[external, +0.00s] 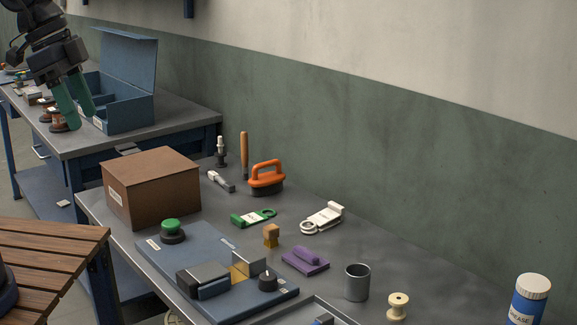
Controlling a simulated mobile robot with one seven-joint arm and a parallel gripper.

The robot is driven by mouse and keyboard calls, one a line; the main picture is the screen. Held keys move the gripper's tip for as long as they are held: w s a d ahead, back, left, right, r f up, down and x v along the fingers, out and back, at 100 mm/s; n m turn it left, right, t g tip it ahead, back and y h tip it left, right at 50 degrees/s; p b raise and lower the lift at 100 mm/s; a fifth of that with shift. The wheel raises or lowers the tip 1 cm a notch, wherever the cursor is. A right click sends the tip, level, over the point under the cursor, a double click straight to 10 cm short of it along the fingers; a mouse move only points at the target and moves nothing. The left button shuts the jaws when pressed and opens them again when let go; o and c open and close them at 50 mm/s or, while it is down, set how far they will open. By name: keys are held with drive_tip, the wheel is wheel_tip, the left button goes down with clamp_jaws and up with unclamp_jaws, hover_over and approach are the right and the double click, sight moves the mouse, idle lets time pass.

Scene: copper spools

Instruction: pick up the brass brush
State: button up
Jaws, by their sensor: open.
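A small tan piece with a golden lower part, which looks like the brass brush (271,235), stands on the near grey workbench in the external view. It is behind the blue panel and to the left of a purple tool. A larger orange-handled brush (266,177) with a dark base stands farther back on the same bench. My gripper (80,122) is at the upper left, over the far bench, with its two green fingers apart and pointing down. It is far from the small brush. Nothing shows clearly between the fingers.
A copper-toned spool (58,121) and an open blue box (128,105) are beside my gripper. A brown box (152,188) stands at the near bench's left. A purple tool (305,261), grey cup (357,283) and blue panel (207,272) lie around the small brush.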

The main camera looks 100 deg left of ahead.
drive_tip(key=w+a+f+n+g, duration=0.1)
drive_tip(key=w+a+f+n, duration=0.1)
drive_tip(key=w+a, duration=0.85)
drive_tip(key=n+g, duration=0.3)
drive_tip(key=n, duration=0.3)
hover_over(271, 226)
drive_tip(key=f, duration=3.1)
drive_tip(key=shift+w+a+f, duration=0.25)
drive_tip(key=shift+w+f, duration=0.05)
drive_tip(key=shift+f, duration=0.1)
wheel_tip(271, 226, down, 5)
drive_tip(key=shift+r, duration=0.1)
drive_tip(key=shift+s+d+f, duration=0.15)
drive_tip(key=shift+d+f, duration=0.05)
drive_tip(key=shift+f, duration=1.15)
drive_tip(key=shift+s+d+f, duration=0.1)
drive_tip(key=shift+d+f, duration=0.05)
drive_tip(key=shift+f, duration=1.2)
drive_tip(key=c, duration=1.1)
drive_tip(key=shift+r, duration=0.15)
